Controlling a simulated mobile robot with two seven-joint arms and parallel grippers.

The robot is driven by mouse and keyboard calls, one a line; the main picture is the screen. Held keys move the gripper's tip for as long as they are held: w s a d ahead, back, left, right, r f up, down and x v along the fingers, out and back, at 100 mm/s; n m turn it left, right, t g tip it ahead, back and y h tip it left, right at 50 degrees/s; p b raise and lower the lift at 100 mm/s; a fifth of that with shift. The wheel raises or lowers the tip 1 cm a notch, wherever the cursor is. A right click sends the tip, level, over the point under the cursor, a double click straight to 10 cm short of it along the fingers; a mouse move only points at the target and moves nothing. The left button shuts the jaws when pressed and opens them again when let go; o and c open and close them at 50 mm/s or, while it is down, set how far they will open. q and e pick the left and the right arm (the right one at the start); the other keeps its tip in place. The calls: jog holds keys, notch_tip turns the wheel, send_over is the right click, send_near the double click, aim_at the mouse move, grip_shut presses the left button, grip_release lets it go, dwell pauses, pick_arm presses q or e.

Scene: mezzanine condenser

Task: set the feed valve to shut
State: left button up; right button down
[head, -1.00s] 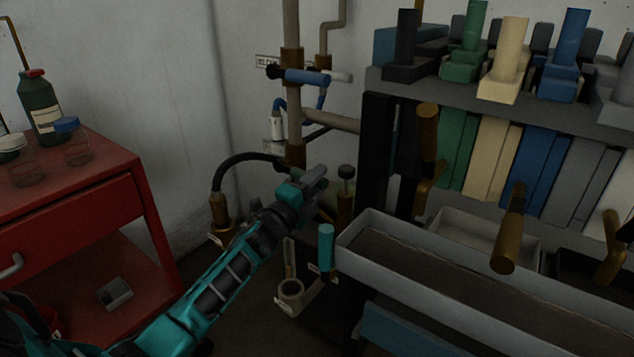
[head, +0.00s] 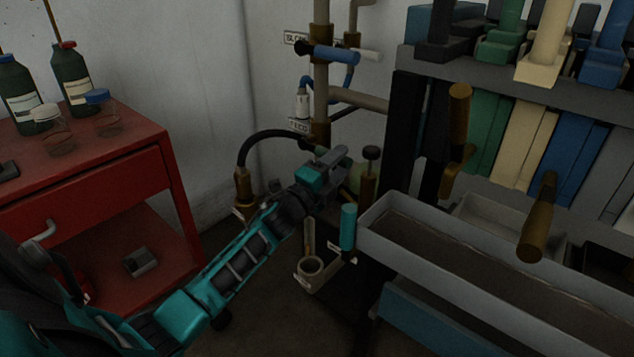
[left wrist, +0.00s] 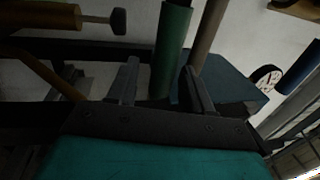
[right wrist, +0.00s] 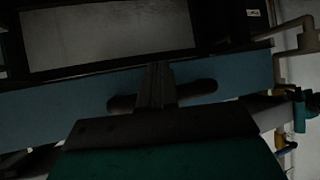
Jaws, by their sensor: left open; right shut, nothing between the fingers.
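A small tag that seems to read FEED (head: 299,125) sits on the pipework at the back, beside a brass fitting (head: 320,134) on the vertical pipe. My left gripper (head: 337,159) is in front of and just below this fitting and hides part of what lies behind. In the left wrist view it is open, with a green cylindrical grip (left wrist: 171,48) showing between its fingers. I cannot tell whether they touch it. This grip looks like a valve handle. My right gripper (right wrist: 156,85) is shut and empty in the right wrist view, and outside the head view.
A blue-handled valve (head: 330,52) is higher on the pipe. A black hose (head: 262,139) arches left of the gripper. A grey trough (head: 450,262) and brass handles stand right. A red cabinet (head: 95,180) with bottles is left.

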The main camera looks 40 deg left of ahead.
pick_arm(q)
jog(key=d+p+v, duration=0.1)
jog(key=v, duration=1)
jog(key=shift+s+a, duration=0.3)
jog(key=shift+a, duration=0.15)
pick_arm(e)
jog(key=shift+a+r, duration=0.1)
jog(key=shift+r, duration=0.55)
pick_arm(q)
jog(key=s+d+f+n+g+h, duration=0.1)
jog(key=s+d+f+n+g, duration=0.4)
jog(key=s+d+f+n, duration=0.4)
jog(key=s+d+f+n+g, duration=0.45)
jog(key=s+d+n, duration=0.2)
jog(key=d, duration=0.45)
notch_tip(320, 180, up, 7)
jog(key=s+a+n+p, duration=0.1)
jog(key=p, duration=1.2)
jog(key=shift+s+a+r+y, duration=0.2)
jog(key=shift+s+a+y, duration=0.1)
jog(key=shift+y, duration=0.1)
pick_arm(e)
jog(key=s+d+r+h, duration=0.1)
jog(key=d+r, duration=0.2)
jog(key=r, duration=0.5)
jog(key=shift+s+r, duration=0.3)
jog(key=shift+r, duration=0.05)
jog(key=shift+a, duration=0.1)
jog(key=shift+w, duration=0.1)
